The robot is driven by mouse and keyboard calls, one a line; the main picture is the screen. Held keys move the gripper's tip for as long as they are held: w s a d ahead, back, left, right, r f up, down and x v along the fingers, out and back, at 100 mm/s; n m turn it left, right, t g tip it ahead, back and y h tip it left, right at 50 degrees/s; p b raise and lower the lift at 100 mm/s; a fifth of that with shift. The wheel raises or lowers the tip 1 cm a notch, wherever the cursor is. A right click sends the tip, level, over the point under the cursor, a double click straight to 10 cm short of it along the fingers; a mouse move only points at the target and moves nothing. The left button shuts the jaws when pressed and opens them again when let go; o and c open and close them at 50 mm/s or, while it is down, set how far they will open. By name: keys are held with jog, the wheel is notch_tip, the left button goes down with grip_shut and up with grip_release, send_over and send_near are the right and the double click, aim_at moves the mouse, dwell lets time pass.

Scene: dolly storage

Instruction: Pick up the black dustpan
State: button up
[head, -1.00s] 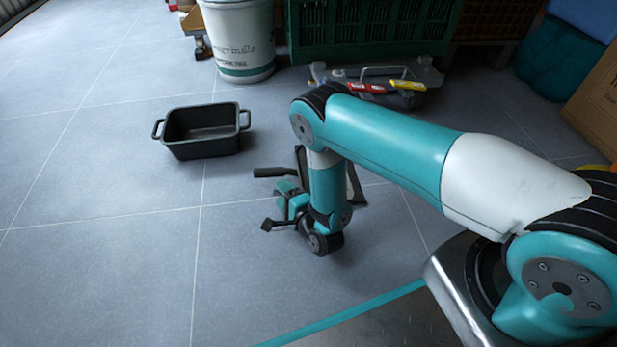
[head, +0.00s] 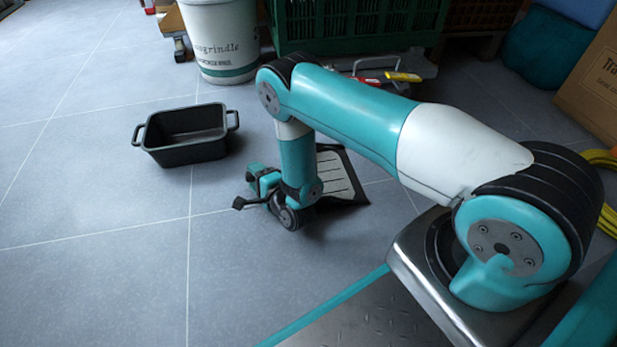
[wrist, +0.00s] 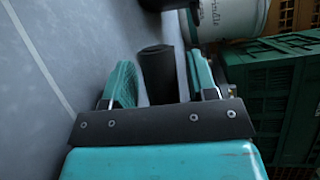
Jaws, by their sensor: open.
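The black dustpan (head: 338,178) lies on the floor just behind my lower arm in the head view. In the wrist view, a dark rounded bar that looks like the dustpan's handle (wrist: 157,75) shows between the two teal fingers of my gripper (wrist: 162,82). My gripper also shows low near the floor in the head view (head: 257,187).
A black two-handled bin (head: 187,153) stands left of my gripper. A white bucket (head: 222,40) and green crate (head: 355,25) stand behind. A low metal dolly (head: 410,65) carries red and yellow items. A cardboard box (head: 597,90) is at right. Floor at left is clear.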

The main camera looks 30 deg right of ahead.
jog(key=shift+d, duration=0.15)
grip_shut()
jog(key=shift+r, duration=0.1)
notch_tip(320, 180, up, 20)
jog(key=p, duration=1.3)
jog(key=c, duration=0.9)
grip_release()
grip_shut()
